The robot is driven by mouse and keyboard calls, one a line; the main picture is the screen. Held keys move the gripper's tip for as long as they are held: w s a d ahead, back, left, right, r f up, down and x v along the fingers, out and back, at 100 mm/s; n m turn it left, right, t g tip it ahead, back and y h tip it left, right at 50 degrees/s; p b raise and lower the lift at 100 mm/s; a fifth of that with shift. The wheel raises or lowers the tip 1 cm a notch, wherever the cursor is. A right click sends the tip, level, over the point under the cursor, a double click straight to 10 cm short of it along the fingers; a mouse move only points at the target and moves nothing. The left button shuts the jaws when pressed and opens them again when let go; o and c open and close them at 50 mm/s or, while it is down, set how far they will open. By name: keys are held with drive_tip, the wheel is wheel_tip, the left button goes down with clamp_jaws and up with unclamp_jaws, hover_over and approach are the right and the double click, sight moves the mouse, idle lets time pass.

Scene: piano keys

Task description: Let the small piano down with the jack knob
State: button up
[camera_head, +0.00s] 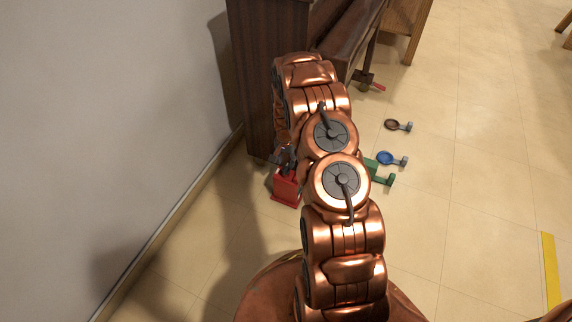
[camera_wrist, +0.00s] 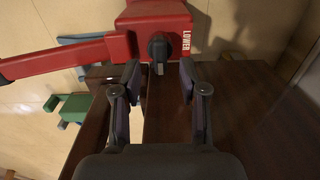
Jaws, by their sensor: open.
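The small piano (camera_head: 262,75) is dark brown wood and stands against the wall; its dark side panel (camera_wrist: 240,110) fills the lower part of the wrist view. A red jack (camera_head: 286,188) is at its near end on the floor. In the wrist view the red jack body (camera_wrist: 150,22) has the white word LOWER beside a dark knob (camera_wrist: 159,47), with a red lever reaching left. My gripper (camera_wrist: 160,82) is open, its two fingers on either side just short of the knob, with a gap between. In the head view my arm hides most of the gripper and knob.
The wall (camera_head: 110,120) runs close along the left. Right of the arm, a green item (camera_head: 383,175), a blue round item (camera_head: 388,158) and a brown round item (camera_head: 395,125) lie on the floor. A yellow strip (camera_head: 551,270) is at right. The floor (camera_head: 470,160) between is clear.

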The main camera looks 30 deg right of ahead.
wheel_tip(320, 180, up, 9)
drive_tip(key=shift+f, duration=0.2)
idle(0.6)
wheel_tip(320, 180, up, 20)
drive_tip(key=n+p, duration=0.3)
drive_tip(key=p, duration=0.6)
hover_over(286, 166)
drive_tip(key=s+a, duration=0.4)
drive_tip(key=a, duration=0.3)
drive_tip(key=s+a+r+n+p, duration=0.1)
drive_tip(key=s+a+r+p, duration=0.3)
drive_tip(key=r, duration=0.5)
drive_tip(key=s+a+r+n+p, duration=0.1)
drive_tip(key=s+a+r+p, duration=0.3)
drive_tip(key=r, duration=0.6)
drive_tip(key=s+a+r+n+g+p, duration=0.1)
drive_tip(key=s+a+r+n+p, duration=0.2)
drive_tip(key=s+r+p, duration=0.6)
drive_tip(key=s+a+r+n+p, duration=0.4)
drive_tip(key=s+r+p, duration=0.5)
drive_tip(key=s+r, duration=0.8)
drive_tip(key=shift+s+a+r+g, duration=0.2)
drive_tip(key=shift+a+r+g, duration=0.2)
drive_tip(key=shift+a, duration=0.85)
